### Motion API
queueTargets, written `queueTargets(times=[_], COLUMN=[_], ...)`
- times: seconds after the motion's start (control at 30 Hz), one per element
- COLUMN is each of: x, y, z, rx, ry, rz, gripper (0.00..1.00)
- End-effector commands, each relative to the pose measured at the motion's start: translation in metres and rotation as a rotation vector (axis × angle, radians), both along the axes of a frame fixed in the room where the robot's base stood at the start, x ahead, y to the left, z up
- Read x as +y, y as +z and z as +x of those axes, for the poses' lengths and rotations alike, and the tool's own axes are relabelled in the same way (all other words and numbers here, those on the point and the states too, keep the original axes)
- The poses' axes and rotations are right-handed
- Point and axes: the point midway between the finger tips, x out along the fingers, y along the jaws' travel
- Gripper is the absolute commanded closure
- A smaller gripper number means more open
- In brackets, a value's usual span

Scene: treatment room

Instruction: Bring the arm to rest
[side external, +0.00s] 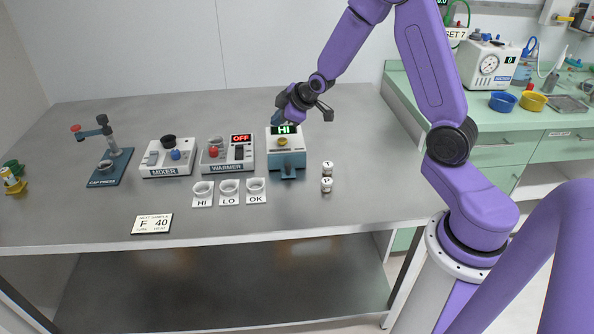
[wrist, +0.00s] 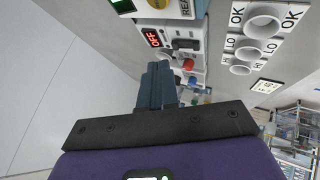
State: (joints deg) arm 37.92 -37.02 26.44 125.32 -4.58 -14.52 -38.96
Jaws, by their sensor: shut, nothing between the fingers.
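My purple arm reaches over the grey table (side external: 75,222) from the right. My gripper (side external: 277,120) is above the back of the device whose display reads HI (side external: 287,161). Its fingers also show in the wrist view (wrist: 158,68), together and with nothing held. From the side view I cannot tell whether the fingertips touch the device. A small yellow item sits on the device, below its display.
The warmer (side external: 227,168), reading OFF, and the mixer (side external: 168,171) stand left of the device. Cups labelled HI, LO and OK (side external: 229,189) sit in front. Two small jars (side external: 326,184) stand to the right. A cap press (side external: 108,178) is further left. The table's front is mostly clear.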

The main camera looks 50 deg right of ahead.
Motion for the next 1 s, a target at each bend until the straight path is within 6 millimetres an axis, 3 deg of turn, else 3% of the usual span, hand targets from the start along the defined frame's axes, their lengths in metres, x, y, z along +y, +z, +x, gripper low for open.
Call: queueTargets(times=[0.2,0.4,0.5,0.73,0.9,1.0], x=[0.083,0.137,0.155,0.169,0.16,0.15], y=[0.02,0.035,0.042,0.057,0.066,0.069], z=[-0.056,-0.129,-0.17,-0.267,-0.33,-0.356], rx=[0.144,0.297,0.374,0.54,0.64,0.68], ry=[0.104,0.181,0.215,0.282,0.319,0.331], rz=[0.065,0.087,0.082,0.031,-0.035,-0.071], gripper=[1.0,1.0,1.0,1.0,1.0,1.0])
